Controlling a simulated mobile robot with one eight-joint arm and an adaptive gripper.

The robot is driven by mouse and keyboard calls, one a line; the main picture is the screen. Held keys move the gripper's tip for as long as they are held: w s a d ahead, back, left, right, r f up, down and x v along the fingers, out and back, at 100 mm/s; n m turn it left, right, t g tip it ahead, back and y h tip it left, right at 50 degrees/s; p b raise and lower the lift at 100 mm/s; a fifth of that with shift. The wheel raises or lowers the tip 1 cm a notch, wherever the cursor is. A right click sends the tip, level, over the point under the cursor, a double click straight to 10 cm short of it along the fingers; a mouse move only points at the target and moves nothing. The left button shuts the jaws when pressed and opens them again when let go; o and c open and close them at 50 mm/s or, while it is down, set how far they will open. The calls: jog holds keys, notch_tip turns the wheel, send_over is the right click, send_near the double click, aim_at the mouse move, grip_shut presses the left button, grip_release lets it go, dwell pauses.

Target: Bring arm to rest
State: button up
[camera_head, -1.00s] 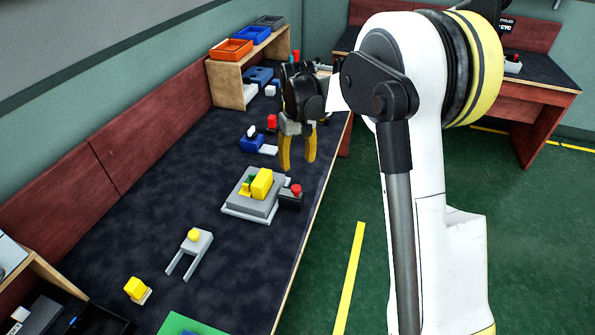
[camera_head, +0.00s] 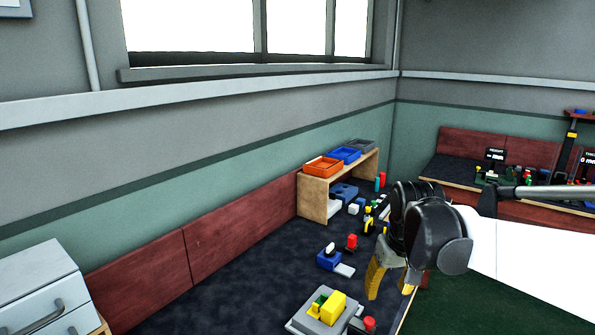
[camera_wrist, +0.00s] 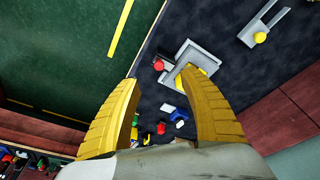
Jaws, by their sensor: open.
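My gripper (camera_head: 391,280) is above the right edge of the dark bench top in the head view. Its two yellow fingers point down and stand apart, with nothing between them. In the wrist view my gripper (camera_wrist: 165,108) shows its fingers spread wide, with the bench below them. My white arm (camera_head: 535,255) reaches in from the right of the head view.
A grey fixture with a yellow block (camera_head: 333,308) and a red button (camera_head: 369,323) lies below on the bench. A wooden shelf (camera_head: 315,199) with orange and blue trays stands behind. Green floor (camera_head: 455,305) lies right of the bench.

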jog(key=s+a+m+t, duration=0.1)
jog(key=s+t, duration=0.3)
jog(key=s, duration=1.3)
jog(key=shift+s+a, duration=0.15)
jog(key=shift+s, duration=0.2)
dwell(0.8)
